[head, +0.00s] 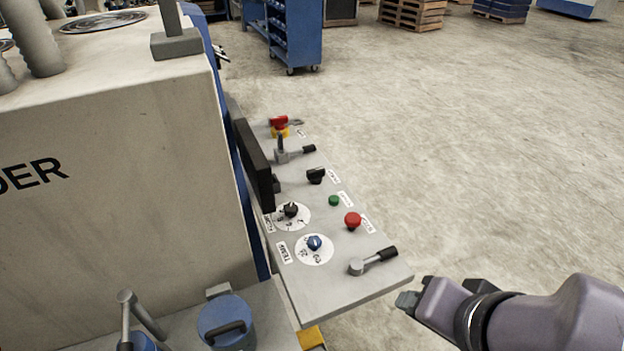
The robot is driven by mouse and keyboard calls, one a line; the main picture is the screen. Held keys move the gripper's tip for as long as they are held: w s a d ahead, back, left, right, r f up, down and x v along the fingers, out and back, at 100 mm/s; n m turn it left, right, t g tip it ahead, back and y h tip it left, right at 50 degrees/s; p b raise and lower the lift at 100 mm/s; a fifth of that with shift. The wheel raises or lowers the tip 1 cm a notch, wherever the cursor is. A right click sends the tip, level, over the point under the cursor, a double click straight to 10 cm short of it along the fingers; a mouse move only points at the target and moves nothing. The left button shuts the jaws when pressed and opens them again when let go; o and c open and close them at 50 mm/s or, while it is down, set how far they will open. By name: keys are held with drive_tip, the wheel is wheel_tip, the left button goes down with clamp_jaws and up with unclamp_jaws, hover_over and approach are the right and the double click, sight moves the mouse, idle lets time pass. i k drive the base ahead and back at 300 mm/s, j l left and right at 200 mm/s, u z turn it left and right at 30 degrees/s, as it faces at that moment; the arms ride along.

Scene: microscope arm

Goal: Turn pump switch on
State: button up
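A grey control panel (345,291) sticks out from the side of a large machine. It carries a black switch (316,175), a lever with a black grip (373,260) at the near right corner, and a second black-gripped lever (295,153) farther back. Small labels sit beside the controls, but most are too small to read, so I cannot tell which one is the pump switch. My gripper (405,301) is just off the panel's near right corner, apart from the controls. Whether its fingers are open or shut does not show clearly.
The pale machine body (110,170) blocks the left. Open concrete floor (480,160) lies right.

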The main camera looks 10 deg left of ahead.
sight(315, 176)
drive_tip(key=i+l+u, duration=0.25)
drive_tip(key=l+u, duration=0.15)
drive_tip(key=i+l+u, duration=0.15)
drive_tip(key=l+u, duration=0.25)
drive_tip(key=l, duration=0.25)
drive_tip(key=i+l+u, duration=0.1)
drive_tip(key=l+u, duration=0.25)
drive_tip(key=l, duration=0.25)
drive_tip(key=l+u, duration=0.4)
drive_tip(key=l, duration=0.25)
drive_tip(key=i+l+u, duration=0.25)
drive_tip(key=i+u, duration=0.15)
drive_tip(key=i+l+u, duration=0.4)
drive_tip(key=i, duration=0.1)
